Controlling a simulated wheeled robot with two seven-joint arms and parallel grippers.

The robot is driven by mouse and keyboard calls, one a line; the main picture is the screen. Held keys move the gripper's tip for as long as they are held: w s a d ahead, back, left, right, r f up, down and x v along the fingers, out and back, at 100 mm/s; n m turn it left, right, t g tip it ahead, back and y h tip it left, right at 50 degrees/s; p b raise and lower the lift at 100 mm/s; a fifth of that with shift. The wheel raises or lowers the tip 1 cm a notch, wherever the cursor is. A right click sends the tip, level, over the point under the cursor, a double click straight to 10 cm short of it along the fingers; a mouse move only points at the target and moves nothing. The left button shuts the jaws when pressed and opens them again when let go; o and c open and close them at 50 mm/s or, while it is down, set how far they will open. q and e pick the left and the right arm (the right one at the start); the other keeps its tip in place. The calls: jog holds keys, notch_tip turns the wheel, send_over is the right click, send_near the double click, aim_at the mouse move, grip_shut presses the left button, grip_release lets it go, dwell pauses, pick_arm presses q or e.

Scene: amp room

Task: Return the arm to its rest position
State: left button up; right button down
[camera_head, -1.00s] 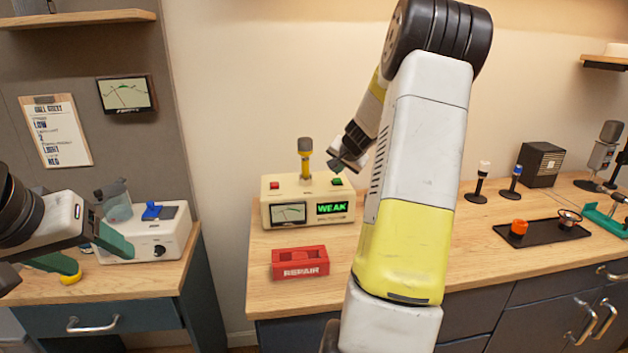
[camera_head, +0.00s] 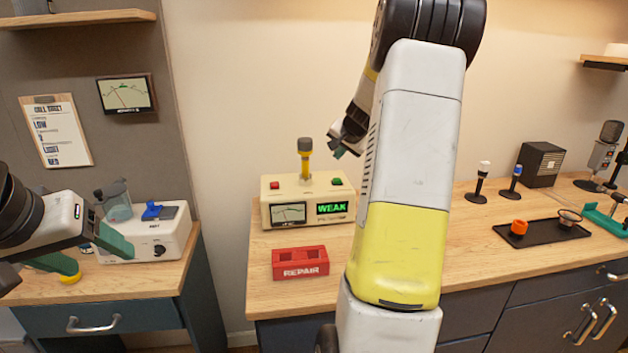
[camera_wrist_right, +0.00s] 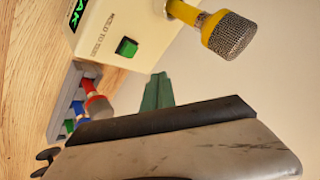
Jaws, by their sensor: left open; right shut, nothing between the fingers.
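My right arm crosses the middle of the head view, and its gripper (camera_head: 338,148) is shut and empty. It hangs in the air above the right end of a cream tester box (camera_head: 290,196), clear of its green button (camera_head: 337,181). In the right wrist view the shut green fingertips (camera_wrist_right: 158,92) show, with the green button (camera_wrist_right: 126,47) beyond them. A yellow microphone (camera_head: 305,160) with a grey mesh head stands upright in the tester, whose screen reads WEAK. My left gripper (camera_head: 95,255) is open at the left, in front of a white device (camera_head: 150,240).
A red REPAIR block (camera_head: 300,263) sits in front of the tester. Further right are two small microphones (camera_head: 480,183), a black speaker (camera_head: 540,164) and a black tray (camera_head: 545,231) with an orange part. The wood counter between REPAIR block and tray is partly hidden by my arm.

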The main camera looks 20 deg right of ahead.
dwell(0.3)
jog(key=s+a+r+n+g+y, duration=0.1)
jog(key=s+a+r+n+y, duration=0.2)
jog(key=s+a, duration=0.6)
jog(key=s+a+r+n, duration=0.3)
jog(key=s+a+r, duration=0.25)
jog(key=a, duration=0.55)
jog(key=s+a+f+n+g, duration=0.1)
jog(key=s+a+n, duration=0.1)
jog(key=s, duration=0.8)
jog(key=s+a+f+n+g, duration=0.1)
jog(key=s+a, duration=0.4)
jog(key=s, duration=0.5)
jog(key=shift+a+f+n, duration=0.25)
jog(key=shift+f+n, duration=0.4)
jog(key=shift+n, duration=0.45)
